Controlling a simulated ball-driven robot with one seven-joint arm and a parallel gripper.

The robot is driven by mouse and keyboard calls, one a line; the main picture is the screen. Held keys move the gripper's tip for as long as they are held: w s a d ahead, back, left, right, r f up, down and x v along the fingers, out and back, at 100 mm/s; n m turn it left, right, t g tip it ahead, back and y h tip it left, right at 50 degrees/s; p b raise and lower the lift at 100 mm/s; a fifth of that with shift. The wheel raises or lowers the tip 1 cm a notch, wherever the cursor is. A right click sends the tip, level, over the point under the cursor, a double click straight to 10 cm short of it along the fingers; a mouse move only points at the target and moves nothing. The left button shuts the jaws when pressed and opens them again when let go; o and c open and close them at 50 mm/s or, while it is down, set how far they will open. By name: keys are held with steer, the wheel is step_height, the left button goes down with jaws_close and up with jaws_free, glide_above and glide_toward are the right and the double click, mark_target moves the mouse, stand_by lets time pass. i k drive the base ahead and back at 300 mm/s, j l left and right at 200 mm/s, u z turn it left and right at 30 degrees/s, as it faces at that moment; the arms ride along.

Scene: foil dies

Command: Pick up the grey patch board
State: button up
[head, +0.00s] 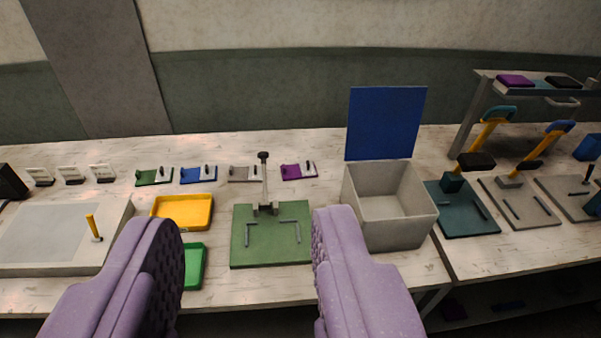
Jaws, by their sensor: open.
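The grey patch board (239,174) lies flat near the back of the pale bench, in a row of similar boards. It is small, with a lighter right end and a small dark upright part. The blue board is to its left and the purple board to its right. My gripper (235,245) shows as two purple fingers in the foreground. The fingers are wide apart with nothing held between them. The grey board shows between and beyond them, well away from both.
A green plate with an upright post (282,250) stands before the board. A grey box with a raised blue lid (387,123) is to the right. Yellow tray (183,226), green tray (193,265), blue board (196,176) and purple board (291,172) are nearby. A shelf (478,105) rises at right.

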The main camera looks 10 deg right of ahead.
mark_target(237, 174)
steer(key=i+j+z, duration=0.15)
steer(key=i, duration=0.35)
steer(key=i+j+z, duration=0.1)
steer(key=i+j, duration=0.15)
steer(key=i, duration=0.25)
steer(key=i+j+z, duration=0.15)
steer(key=i+j, duration=0.15)
steer(key=i, duration=0.2)
